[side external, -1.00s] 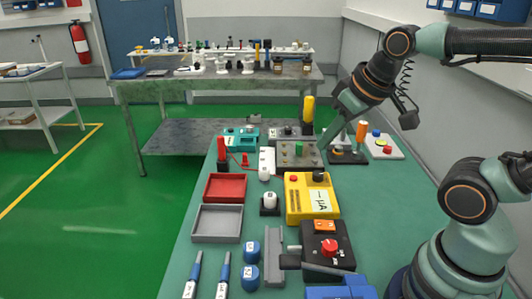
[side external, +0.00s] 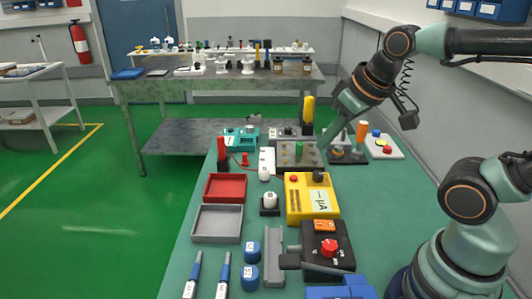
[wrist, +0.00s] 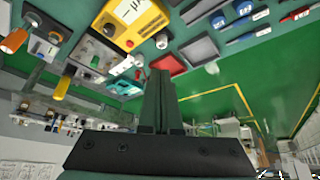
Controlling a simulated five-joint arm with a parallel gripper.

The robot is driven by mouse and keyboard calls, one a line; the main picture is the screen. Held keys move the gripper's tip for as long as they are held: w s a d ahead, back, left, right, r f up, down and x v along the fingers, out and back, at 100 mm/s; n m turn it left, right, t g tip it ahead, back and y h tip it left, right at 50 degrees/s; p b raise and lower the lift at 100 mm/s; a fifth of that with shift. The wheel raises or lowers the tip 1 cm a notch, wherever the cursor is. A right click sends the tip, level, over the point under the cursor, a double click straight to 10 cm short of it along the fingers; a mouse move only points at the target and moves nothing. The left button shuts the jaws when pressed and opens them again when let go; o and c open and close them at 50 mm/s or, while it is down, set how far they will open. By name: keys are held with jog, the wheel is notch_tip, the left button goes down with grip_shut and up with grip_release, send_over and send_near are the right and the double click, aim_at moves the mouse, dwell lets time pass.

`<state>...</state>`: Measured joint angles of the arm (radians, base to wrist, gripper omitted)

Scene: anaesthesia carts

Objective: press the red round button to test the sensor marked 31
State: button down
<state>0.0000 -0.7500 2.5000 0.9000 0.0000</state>
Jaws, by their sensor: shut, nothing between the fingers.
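My gripper (side external: 325,143) is shut and empty. It points down and left over the far half of the bench, above the grey panel; its fingers (wrist: 161,85) fill the middle of the wrist view. I cannot read the number 31 anywhere. Several red round parts show. One small red button (side external: 293,178) sits on the yellow µA meter (side external: 325,213). A large red knob (side external: 329,246) sits on a black box near the front. Another red button (side external: 387,149) is on the white panel (side external: 373,152) at the far right. My gripper appears apart from all of these.
A grey panel with a green knob (side external: 299,148) lies near my fingertips. Tall yellow (side external: 308,110) and orange (side external: 360,132) posts stand nearby. A red tray (side external: 226,187) and grey tray (side external: 218,223) lie at left. Blue-capped cylinders (side external: 252,252) stand in front.

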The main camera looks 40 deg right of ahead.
jog(key=shift+w, duration=0.1)
dwell(0.4)
jog(key=m+t+h, duration=0.2)
jog(key=m+t, duration=0.1)
jog(key=m, duration=0.8)
send_over(293, 178)
notch_tip(293, 178, down, 9)
jog(key=shift+s, duration=0.45)
jog(key=shift+f, duration=0.1)
jog(key=shift+f, duration=4.4)
jog(key=shift+f, duration=0.4)
